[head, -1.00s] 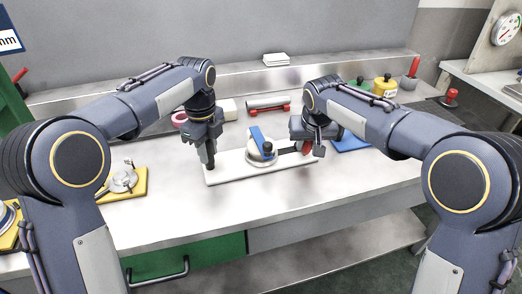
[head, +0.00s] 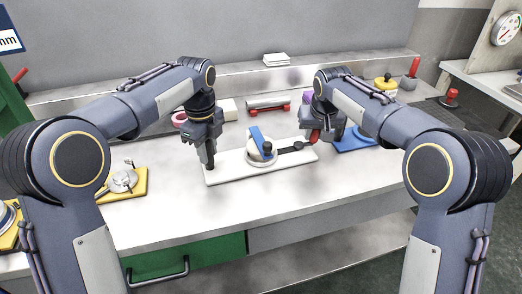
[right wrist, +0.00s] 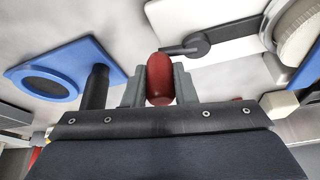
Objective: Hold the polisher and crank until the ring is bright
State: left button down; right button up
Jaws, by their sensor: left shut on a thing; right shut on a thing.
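The polisher is a long white base plate (head: 225,176) with a round drum (head: 258,157) under a blue strap (head: 256,138). The ring (right wrist: 297,35) shows partly in the right wrist view, with a dull brownish face. A black crank arm (head: 290,147) runs right from the drum to a red knob (head: 314,136). My left gripper (head: 210,164) is shut on a dark upright grip at the plate's left end. My right gripper (right wrist: 160,82) is shut on the red crank knob, its fingers on both sides. The fingers partly hide the left grip.
A blue plate with a round recess (head: 355,143) lies right of the polisher. A yellow board with a metal fixture (head: 123,180) lies left. A red-ended cylinder (head: 268,104) is behind. The front bench surface is clear.

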jog(key=o, duration=0.4)
jog(key=shift+w, duration=0.45)
jog(key=shift+c, duration=0.2)
jog(key=o, duration=0.5)
jog(key=shift+s+a, duration=0.1)
jog(key=v, duration=1.2)
